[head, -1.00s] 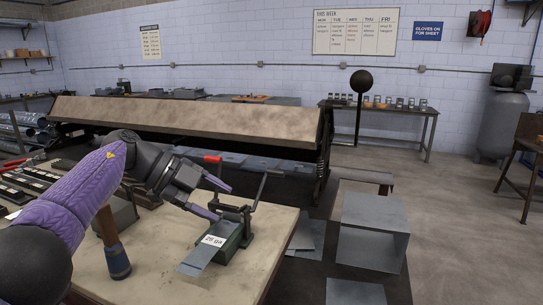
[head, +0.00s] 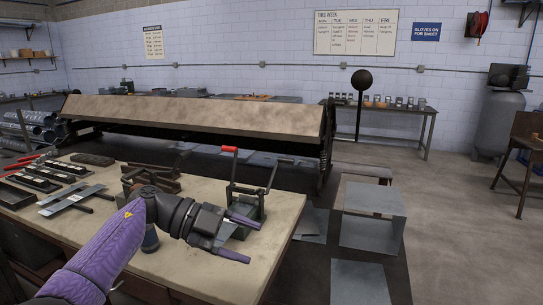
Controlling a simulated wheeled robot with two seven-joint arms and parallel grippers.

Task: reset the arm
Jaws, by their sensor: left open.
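My left arm, in a purple sleeve, reaches in from the lower left over the workbench (head: 285,215). Its gripper (head: 241,239) is open, its two purple fingers apart and pointing right, with nothing seen between them. It is in front of a small green bench tool (head: 250,207) with a red-tipped lever (head: 229,149) and hides part of it. A mallet (head: 150,240) shows in part behind my arm. My right gripper is not in view.
Black trays (head: 33,182) and a flat metal piece with a white label (head: 72,200) lie on the bench at left. A long brake (head: 200,112) stands behind. Grey sheet-metal boxes (head: 372,215) are on the right. The bench's front right is clear.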

